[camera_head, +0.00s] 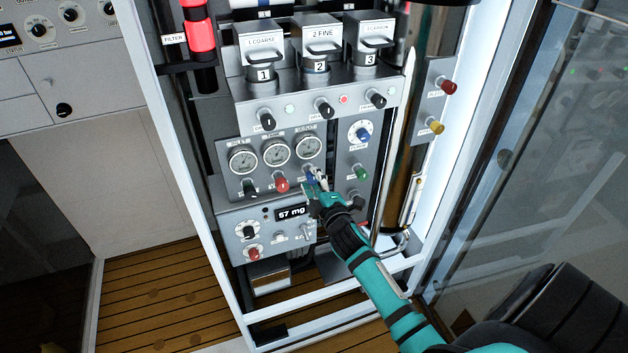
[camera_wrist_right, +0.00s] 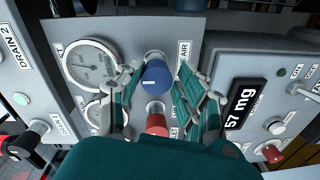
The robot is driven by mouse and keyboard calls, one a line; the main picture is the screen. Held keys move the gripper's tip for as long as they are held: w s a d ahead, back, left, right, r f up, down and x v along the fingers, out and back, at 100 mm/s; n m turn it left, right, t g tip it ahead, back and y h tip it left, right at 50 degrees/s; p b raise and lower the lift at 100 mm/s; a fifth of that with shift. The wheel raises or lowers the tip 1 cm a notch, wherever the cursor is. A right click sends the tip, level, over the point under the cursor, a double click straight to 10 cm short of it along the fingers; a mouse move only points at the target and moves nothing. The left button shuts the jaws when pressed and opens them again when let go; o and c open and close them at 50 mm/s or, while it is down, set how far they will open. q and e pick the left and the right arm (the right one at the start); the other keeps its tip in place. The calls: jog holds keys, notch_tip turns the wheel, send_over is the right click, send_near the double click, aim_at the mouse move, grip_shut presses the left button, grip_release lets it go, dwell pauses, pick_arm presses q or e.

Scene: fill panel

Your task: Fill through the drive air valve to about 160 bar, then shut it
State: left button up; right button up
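The blue knob (camera_head: 309,173) beside a label reading "AIR" is on the gauge panel, partly hidden by my gripper in the head view. It shows clearly in the right wrist view (camera_wrist_right: 156,76) with a pale mark on its face. My right gripper (camera_head: 319,184) is at this knob. Its two fingers (camera_wrist_right: 158,88) are spread on either side of the knob, with small gaps visible. A round dial gauge (camera_head: 308,146) is above the knob, also in the wrist view (camera_wrist_right: 91,66); its reading is too small to tell. My left gripper is not in view.
A red knob (camera_head: 281,184) and a black knob (camera_head: 249,188) are left of the blue one. A green knob (camera_head: 360,172) is to the right. A display (camera_head: 292,213) reading "57 mg" is just below. White frame posts and a glass panel (camera_head: 530,150) flank the rack.

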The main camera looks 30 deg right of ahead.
jog(key=shift+o, duration=1.2)
jog(key=shift+r, duration=0.1)
jog(key=shift+s, duration=0.1)
jog(key=v, duration=1.1)
jog(key=shift+s, duration=0.4)
jog(key=shift+a, duration=0.1)
